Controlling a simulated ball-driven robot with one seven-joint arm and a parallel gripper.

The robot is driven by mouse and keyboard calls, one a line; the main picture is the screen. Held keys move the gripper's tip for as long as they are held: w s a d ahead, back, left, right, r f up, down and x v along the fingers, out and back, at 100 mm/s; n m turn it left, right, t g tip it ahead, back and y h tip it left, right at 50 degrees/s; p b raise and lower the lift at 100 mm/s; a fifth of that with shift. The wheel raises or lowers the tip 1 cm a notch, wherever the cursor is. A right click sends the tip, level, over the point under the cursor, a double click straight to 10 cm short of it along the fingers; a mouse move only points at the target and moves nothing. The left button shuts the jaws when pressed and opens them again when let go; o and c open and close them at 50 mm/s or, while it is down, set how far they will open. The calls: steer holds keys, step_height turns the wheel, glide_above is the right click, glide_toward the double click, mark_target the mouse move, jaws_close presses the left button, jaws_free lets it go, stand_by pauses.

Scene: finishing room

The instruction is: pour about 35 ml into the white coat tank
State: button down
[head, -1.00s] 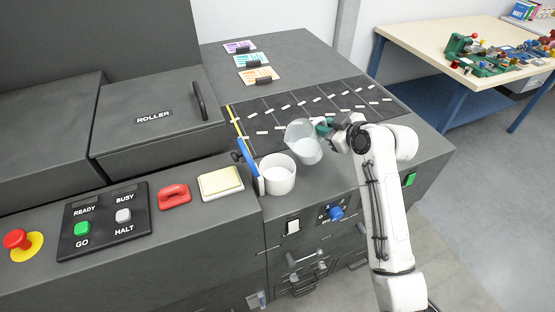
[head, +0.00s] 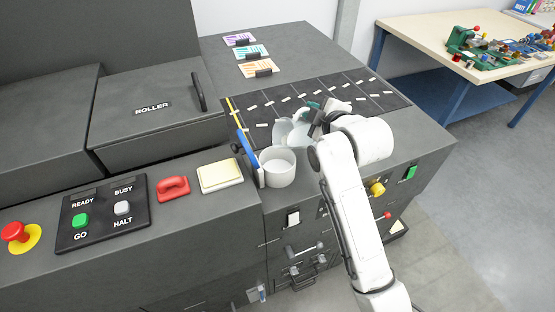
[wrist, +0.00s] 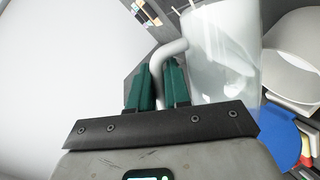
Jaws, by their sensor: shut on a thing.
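The white coat tank (head: 279,174) is an open white cup on the dark machine top; it also shows at the right of the wrist view (wrist: 288,72). A clear jug with pale liquid (head: 293,136) is tilted behind the tank and slightly right of it. My gripper (head: 315,116) is shut on the jug's handle, on the jug's right. In the wrist view, its green fingers (wrist: 160,84) are on either side of the curved handle, and the jug (wrist: 222,60) stands beside the tank. I cannot make out a stream, and the liquid level in the tank is unclear.
A blue lever (head: 247,153) stands close to the tank's left side. A black marked mat (head: 345,88) lies behind the jug. A cream pad (head: 220,175) and a red handle (head: 173,188) are to the left. Coloured cards (head: 255,68) stand at the back.

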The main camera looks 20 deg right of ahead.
steer(key=shift+a+n+b, duration=0.35)
steer(key=shift+n+b, duration=0.05)
steer(key=shift+b, duration=0.35)
steer(key=shift+a+r+h, duration=0.1)
steer(key=shift+r+h, duration=0.15)
steer(key=shift+h, duration=0.05)
steer(key=shift+d+t, duration=0.25)
steer(key=shift+t, duration=0.05)
steer(key=shift+a+r+n+b, duration=0.15)
steer(key=shift+r+n+b, duration=0.1)
steer(key=shift+n+b, duration=0.15)
stand_by(0.4)
steer(key=shift+w+d+r+h+b, duration=0.1)
steer(key=shift+d+r+h+b, duration=0.1)
steer(key=shift+r+h+b, duration=0.1)
steer(key=shift+n, duration=0.3)
steer(key=shift+d, duration=0.3)
steer(key=shift+d+r, duration=0.1)
stand_by(0.4)
